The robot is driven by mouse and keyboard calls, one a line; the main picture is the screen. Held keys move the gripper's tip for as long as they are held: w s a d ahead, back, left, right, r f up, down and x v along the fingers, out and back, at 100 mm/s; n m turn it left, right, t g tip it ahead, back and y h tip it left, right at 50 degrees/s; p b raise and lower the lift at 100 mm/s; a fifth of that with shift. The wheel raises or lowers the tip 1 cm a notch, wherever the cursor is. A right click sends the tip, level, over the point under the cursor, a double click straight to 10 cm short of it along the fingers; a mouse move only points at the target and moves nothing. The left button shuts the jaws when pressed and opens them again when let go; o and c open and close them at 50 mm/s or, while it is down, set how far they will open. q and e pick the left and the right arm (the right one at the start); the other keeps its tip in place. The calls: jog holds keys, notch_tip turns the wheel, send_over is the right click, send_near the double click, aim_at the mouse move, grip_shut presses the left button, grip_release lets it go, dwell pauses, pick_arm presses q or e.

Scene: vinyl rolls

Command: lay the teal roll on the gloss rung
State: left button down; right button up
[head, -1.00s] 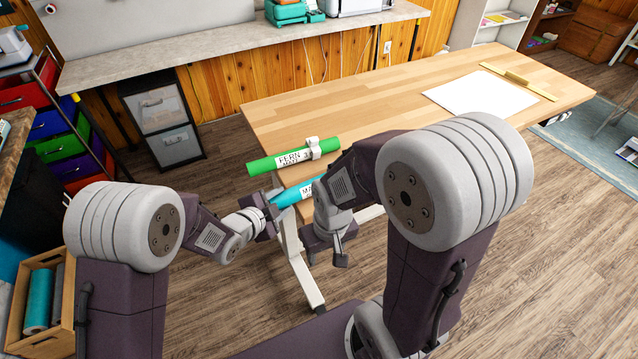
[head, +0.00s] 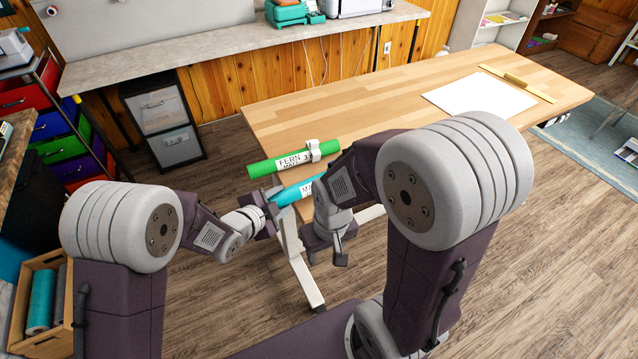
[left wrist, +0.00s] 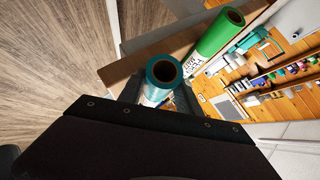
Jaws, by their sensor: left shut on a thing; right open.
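A bright teal-blue roll (head: 288,194) lies by the near left corner of the table. Its white label starts with "MA"; the rest is hidden behind my right arm. My left gripper (head: 268,203) is shut on its left end. The left wrist view shows the roll's open end (left wrist: 163,72) pointing at the camera. My right gripper (head: 327,250) is open and empty, hanging below and right of the roll. A second teal roll (head: 41,298) stands in a wooden crate at the lower left. I cannot make out a rung marked gloss.
A green roll (head: 265,168) labelled "FERN" with a white band lies just beyond the held roll; it also shows in the left wrist view (left wrist: 220,34). The wooden table (head: 380,98) is mostly clear, with a white sheet (head: 478,95) at its far right. The crate (head: 67,338) also holds a grey roll.

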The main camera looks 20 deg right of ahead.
pick_arm(q)
jog(key=shift+r+p, duration=2.6)
jog(key=shift+r, duration=1.1)
